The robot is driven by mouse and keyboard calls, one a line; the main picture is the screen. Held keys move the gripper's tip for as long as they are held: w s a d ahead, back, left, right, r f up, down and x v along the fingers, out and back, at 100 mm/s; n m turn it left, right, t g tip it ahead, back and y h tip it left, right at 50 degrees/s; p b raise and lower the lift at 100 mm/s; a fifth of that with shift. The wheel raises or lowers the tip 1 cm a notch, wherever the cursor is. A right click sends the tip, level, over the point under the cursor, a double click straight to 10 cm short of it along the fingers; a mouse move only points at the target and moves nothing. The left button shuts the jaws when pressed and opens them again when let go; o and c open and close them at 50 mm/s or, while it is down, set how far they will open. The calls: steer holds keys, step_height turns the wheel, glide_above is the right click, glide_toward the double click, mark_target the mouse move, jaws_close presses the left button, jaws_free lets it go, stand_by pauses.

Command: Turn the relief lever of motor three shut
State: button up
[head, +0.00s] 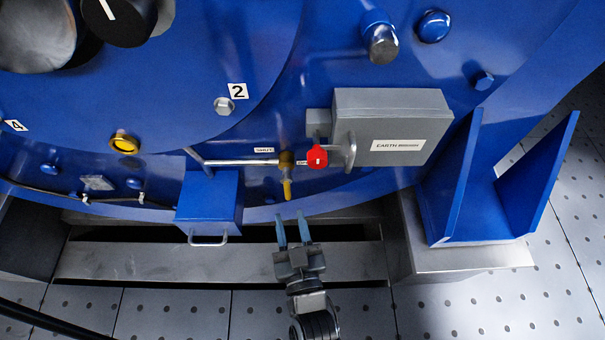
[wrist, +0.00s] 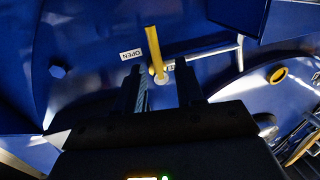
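The yellow relief lever (head: 287,188) hangs down from a small brass valve (head: 286,160) on the blue motor housing in the head view. A SHUT label (head: 264,150) is to the valve's upper left. My gripper (head: 292,216) is open and empty just below the lever's tip, pointing up at it, apparently apart from it. In the wrist view the yellow lever (wrist: 154,48) shows ahead, its lower end in the gap between my open fingers (wrist: 161,78). An OPEN label (wrist: 131,54) is left of it; another label is partly hidden. No number three is visible.
A red knob (head: 317,157) and a grey EARTH box (head: 392,128) with a handle are close right of the lever. A pipe (head: 235,162) and blue box (head: 208,198) are left. A blue bracket (head: 485,205) stands right. Plates 2 (head: 237,91) and 4 (head: 14,125) show.

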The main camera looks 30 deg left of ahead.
mark_target(288, 193)
steer(key=x, duration=0.2)
steer(key=b+x, duration=0.1)
steer(key=x, duration=0.5)
steer(key=shift+w+d, duration=0.15)
steer(key=shift+w, duration=0.25)
jaws_close()
